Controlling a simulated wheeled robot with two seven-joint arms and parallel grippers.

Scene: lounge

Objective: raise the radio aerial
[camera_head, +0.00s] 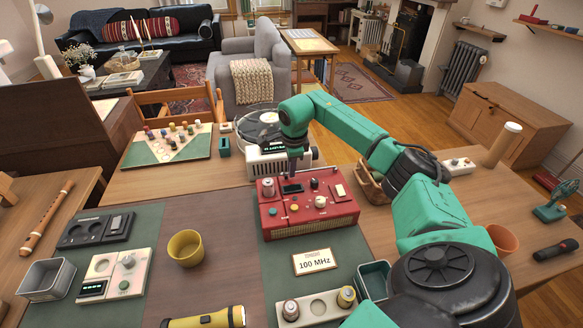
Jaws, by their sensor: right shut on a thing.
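The red radio (338,222) stands on the table's green mat, with knobs, a small dark display and a cream panel on its top face. My right gripper (292,172) reaches in from the right and points down at the radio's back-left top. Its fingers are shut on a thin part there, which looks like the aerial; the fingers hide most of it, so its length cannot be told. A card (314,262) reading "100 MHz" lies in front of the radio. My left gripper is not in view.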

